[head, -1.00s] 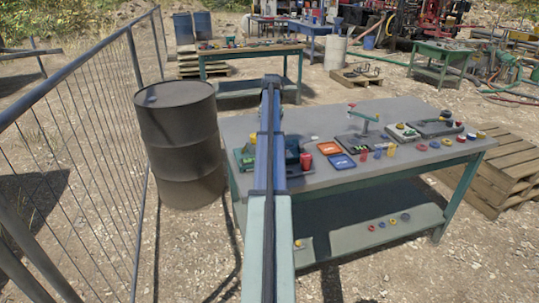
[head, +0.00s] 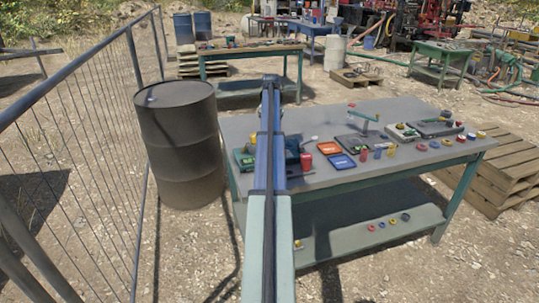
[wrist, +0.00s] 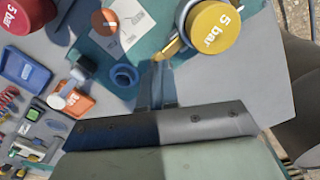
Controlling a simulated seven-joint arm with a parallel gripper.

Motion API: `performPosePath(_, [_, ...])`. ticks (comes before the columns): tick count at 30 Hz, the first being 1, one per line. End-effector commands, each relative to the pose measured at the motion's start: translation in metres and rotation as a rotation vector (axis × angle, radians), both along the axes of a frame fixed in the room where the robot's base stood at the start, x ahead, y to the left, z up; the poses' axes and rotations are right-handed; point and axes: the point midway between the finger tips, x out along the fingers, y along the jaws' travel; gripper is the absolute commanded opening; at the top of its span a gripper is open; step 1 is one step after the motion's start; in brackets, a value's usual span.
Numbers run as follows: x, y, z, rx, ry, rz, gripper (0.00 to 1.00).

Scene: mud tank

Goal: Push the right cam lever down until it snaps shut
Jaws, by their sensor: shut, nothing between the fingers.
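In the wrist view, my gripper (wrist: 158,84) is shut and empty, its fingertips over the teal plate (wrist: 140,55). A yellow lever-like piece (wrist: 169,47) lies just beyond the tips, beside a yellow cap marked "5 bar" (wrist: 215,29); I take it for a cam lever, but cannot tell whether it touches the fingers or how far it is closed. A blue ring (wrist: 124,76) is left of the tips. In the head view, the teal fixture (head: 243,158) is at the table's left end, mostly hidden behind my arm, and the fingers are hidden.
A red "5 bar" cap (wrist: 28,14), a blue tray (wrist: 25,68) and an orange tray (wrist: 72,98) lie to the left. On the grey table (head: 345,112), a red can (head: 306,162) stands near the fixture. A dark barrel (head: 180,145) stands left of the table.

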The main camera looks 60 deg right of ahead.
Motion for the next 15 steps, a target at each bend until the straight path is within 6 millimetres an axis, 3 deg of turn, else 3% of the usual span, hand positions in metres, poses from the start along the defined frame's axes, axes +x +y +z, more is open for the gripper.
performPosePath(15, [0.0000, 0.0001, -0.0042, 0.000, 0.000, 0.000, 0.00])
